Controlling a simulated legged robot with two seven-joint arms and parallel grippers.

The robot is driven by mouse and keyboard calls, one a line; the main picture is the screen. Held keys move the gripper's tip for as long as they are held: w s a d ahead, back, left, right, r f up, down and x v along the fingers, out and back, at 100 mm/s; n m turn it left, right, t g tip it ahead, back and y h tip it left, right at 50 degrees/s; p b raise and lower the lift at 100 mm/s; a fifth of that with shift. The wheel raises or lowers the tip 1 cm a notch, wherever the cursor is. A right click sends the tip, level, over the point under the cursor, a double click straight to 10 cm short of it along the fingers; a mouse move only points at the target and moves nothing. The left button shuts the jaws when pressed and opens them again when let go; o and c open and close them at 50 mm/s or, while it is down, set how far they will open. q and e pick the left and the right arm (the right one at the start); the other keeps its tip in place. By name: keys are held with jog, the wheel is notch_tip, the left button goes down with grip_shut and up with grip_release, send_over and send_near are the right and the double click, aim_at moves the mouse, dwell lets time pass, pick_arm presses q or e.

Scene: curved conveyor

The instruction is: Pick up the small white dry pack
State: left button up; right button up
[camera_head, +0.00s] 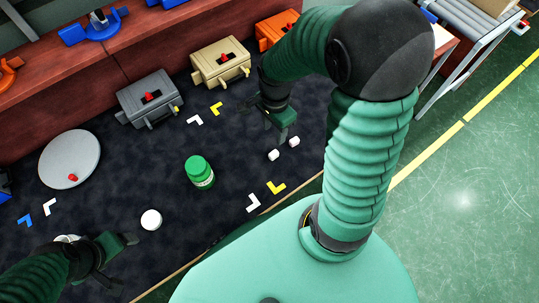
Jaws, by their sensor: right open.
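Two small white pieces that could be the dry pack lie on the dark mat (235,165): a left one (273,155) and a right one (294,141). They sit close together with a small gap. My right gripper (283,127) is open and empty, just above them in the picture, its fingers pointing down towards them. I cannot tell its exact height over the mat. My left gripper (126,258) is at the lower left, fingers apart, with nothing seen between them.
A green bottle (199,172) stands mid-mat, with a white round object (151,220) to its lower left. A grey disc (70,158) bears a red piece. Grey (148,97), beige (220,62) and orange (276,29) boxes line the back. White and yellow corner marks dot the mat.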

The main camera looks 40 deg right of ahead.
jog(key=b, duration=0.2)
send_over(274, 153)
jog(key=d, duration=0.1)
notch_tip(274, 153, down, 10)
jog(key=shift+d+r, duration=0.1)
jog(key=shift+r, duration=0.05)
jog(key=f, duration=0.1)
jog(key=a+f, duration=0.1)
jog(key=f, duration=0.2)
jog(key=shift+a+f+b, duration=0.3)
jog(key=shift+a+b, duration=0.1)
jog(key=shift+w, duration=0.1)
jog(key=shift+d, duration=0.2)
jog(key=shift+c, duration=0.4)
jog(key=shift+d+f, duration=0.1)
jog(key=shift+d, duration=0.1)
jog(key=c, duration=0.5)
grip_shut()
pick_arm(q)
jog(key=f, duration=0.1)
jog(key=d+f, duration=0.1)
jog(key=f, duration=0.1)
pick_arm(e)
jog(key=shift+a, duration=0.2)
